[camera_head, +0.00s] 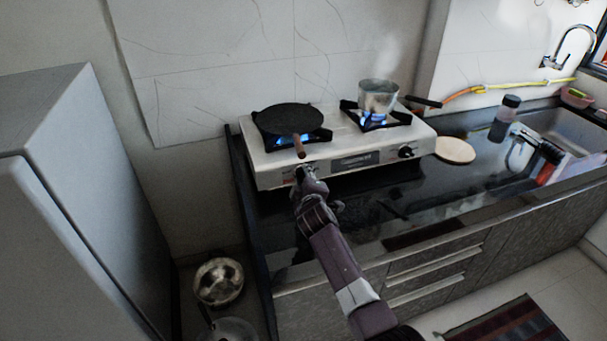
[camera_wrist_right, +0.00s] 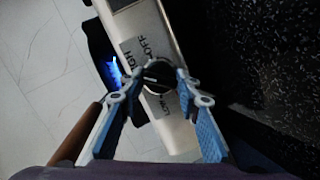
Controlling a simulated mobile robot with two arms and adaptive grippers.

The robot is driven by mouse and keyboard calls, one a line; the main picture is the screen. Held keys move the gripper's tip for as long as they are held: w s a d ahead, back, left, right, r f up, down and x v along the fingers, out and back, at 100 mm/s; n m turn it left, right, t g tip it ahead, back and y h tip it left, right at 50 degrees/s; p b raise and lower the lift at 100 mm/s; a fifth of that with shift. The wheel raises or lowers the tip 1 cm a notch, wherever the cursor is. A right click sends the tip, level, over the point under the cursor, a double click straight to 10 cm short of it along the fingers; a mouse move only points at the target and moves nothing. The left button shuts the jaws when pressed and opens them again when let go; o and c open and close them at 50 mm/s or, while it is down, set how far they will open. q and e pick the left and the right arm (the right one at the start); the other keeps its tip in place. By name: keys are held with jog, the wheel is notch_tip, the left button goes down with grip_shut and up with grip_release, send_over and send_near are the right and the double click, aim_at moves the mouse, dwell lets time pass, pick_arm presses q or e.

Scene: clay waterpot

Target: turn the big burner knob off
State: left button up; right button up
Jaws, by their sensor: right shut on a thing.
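A white two-burner gas stove (camera_head: 270,173) stands on the black counter. A blue flame burns under the dark flat pan (camera_head: 287,117) on the left burner, and another under the metal pot (camera_head: 378,97) on the right burner. My right gripper (camera_head: 305,175) is at the left end of the stove's front panel and hides the left knob in the head view. In the right wrist view its fingers (camera_wrist_right: 155,85) are shut on that black knob (camera_wrist_right: 157,73), beside a label with HIGH, OFF and LOW. The right knob (camera_head: 405,152) is free. My left gripper is not in view.
The pan's brown handle (camera_head: 299,146) sticks out just above my right gripper. A round wooden board (camera_head: 455,150) and a dark bottle (camera_head: 505,115) are right of the stove. A grey cabinet (camera_head: 75,190) stands at the left. A steel bowl (camera_head: 218,281) is on the floor.

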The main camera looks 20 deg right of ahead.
jog(key=m+p, duration=0.3)
jog(key=m, duration=0.2)
jog(key=shift+d+r+g+y, duration=0.1)
jog(key=shift+d+g+y, duration=0.05)
jog(key=shift+g+y, duration=0.25)
jog(key=m+p, duration=0.1)
jog(key=m, duration=0.1)
jog(key=shift+m+y, duration=0.3)
jog(key=shift+y, duration=0.1)
jog(key=shift+s+m+p, duration=0.1)
jog(key=shift+m+p, duration=0.4)
jog(key=shift+m, duration=0.2)
jog(key=shift+f+y, duration=0.25)
jog(key=shift+y, duration=0.05)
jog(key=o, duration=1.2)
jog(key=shift+r, duration=0.1)
jog(key=shift+c, duration=0.2)
jog(key=shift+r, duration=0.1)
jog(key=v, duration=1.2)
jog(key=shift+r, duration=0.15)
